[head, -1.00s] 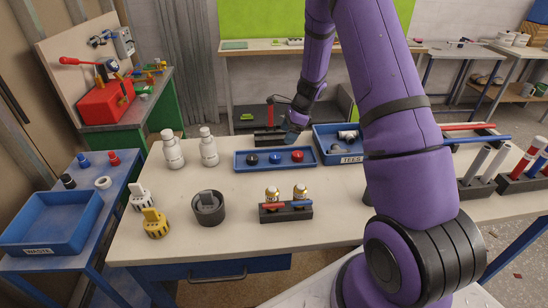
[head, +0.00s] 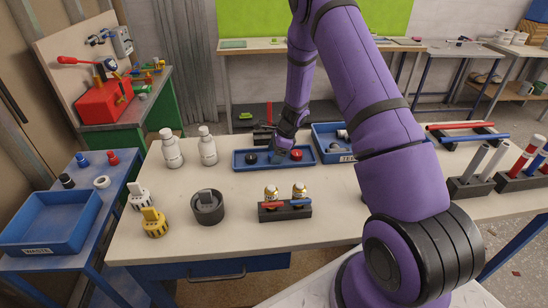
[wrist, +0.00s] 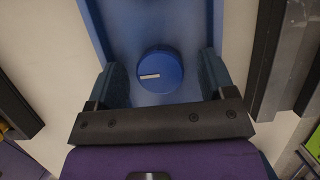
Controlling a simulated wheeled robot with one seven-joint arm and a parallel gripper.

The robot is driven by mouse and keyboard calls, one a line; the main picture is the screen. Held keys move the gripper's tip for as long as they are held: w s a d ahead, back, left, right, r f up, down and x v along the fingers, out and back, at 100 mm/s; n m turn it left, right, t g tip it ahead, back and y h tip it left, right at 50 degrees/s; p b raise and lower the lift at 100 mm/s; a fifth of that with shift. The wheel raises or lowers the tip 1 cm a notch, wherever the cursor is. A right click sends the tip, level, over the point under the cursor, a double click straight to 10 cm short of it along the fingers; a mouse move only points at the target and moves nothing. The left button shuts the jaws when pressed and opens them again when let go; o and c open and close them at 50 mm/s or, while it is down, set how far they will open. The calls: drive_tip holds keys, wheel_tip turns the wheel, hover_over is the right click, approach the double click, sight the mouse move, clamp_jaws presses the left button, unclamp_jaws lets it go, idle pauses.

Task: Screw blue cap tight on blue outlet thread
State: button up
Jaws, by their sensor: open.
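The blue cap (wrist: 160,72) is round with a white line on top. It sits in the blue tray (head: 240,166) on the main table, between a black cap (head: 251,157) and a red cap (head: 296,155). My gripper (head: 283,150) is over the middle of the tray and mostly hides the blue cap in the head view. In the wrist view my gripper (wrist: 162,75) is open, one finger on each side of the blue cap, with gaps to both. I cannot pick out the blue outlet thread for certain.
A second blue tray (head: 322,143) stands right of the cap tray. Racks of tubes (head: 470,188) are at the right.

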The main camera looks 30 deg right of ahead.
drive_tip(key=c, duration=1)
drive_tip(key=shift+r, duration=0.1)
